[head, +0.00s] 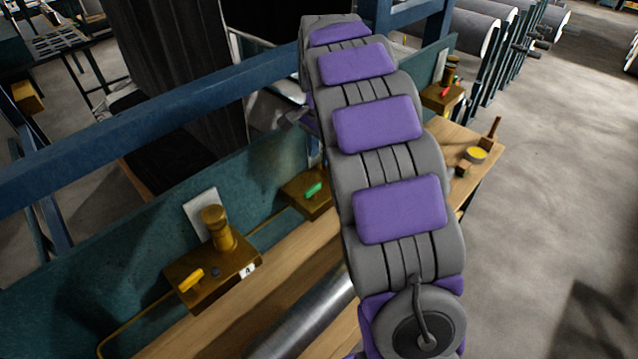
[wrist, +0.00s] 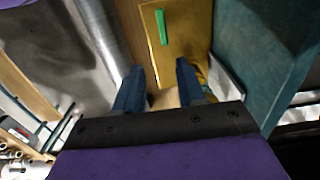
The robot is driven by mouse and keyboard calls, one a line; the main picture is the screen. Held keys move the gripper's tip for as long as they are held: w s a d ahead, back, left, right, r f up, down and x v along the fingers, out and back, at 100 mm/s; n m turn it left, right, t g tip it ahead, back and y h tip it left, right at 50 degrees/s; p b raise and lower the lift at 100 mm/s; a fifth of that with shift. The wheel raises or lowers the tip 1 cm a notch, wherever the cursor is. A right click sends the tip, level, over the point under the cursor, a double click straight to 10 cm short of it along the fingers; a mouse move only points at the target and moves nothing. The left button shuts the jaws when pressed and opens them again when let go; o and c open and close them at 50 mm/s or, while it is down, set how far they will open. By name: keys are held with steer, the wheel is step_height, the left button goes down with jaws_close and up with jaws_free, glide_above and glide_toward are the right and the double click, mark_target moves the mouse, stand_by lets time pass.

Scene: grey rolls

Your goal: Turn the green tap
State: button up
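The green tap (head: 313,189) is a small green handle on a brass box (head: 296,196) on the workbench, left of my arm in the head view. In the wrist view the green tap (wrist: 161,27) is a narrow upright bar on the brass plate (wrist: 187,40), near the top of the picture. My gripper (wrist: 156,76) has two blue fingers spread apart with a clear gap. The tap appears beyond the fingertips and apart from them. In the head view my arm covers part of the box, and I cannot make out the fingers.
A brass box with a yellow tap (head: 191,279) and a label 4 stands at lower left. A box with a red tap (head: 445,92) is farther back. A metal roll (head: 303,318) lies along the wooden bench. A teal panel (wrist: 262,60) rises beside the brass plate.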

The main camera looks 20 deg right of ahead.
mark_target(314, 186)
steer(key=a+f, duration=0.1)
steer(key=f, duration=0.1)
steer(key=a+f, duration=0.2)
steer(key=a+f+b, duration=0.1)
steer(key=f, duration=0.1)
steer(key=shift+a+f, duration=0.2)
steer(key=shift+f, duration=0.1)
steer(key=d+f, duration=0.3)
steer(key=shift+d+f+b, duration=0.3)
steer(key=shift+d+f, duration=0.05)
steer(key=shift+f, duration=0.05)
steer(key=shift+a+r, duration=0.15)
steer(key=shift+a, duration=1.35)
steer(key=shift+c, duration=0.9)
steer(key=shift+a, duration=0.15)
steer(key=shift+c, duration=1.5)
steer(key=shift+d, duration=1.15)
jaws_close()
steer(key=shift+a, duration=0.1)
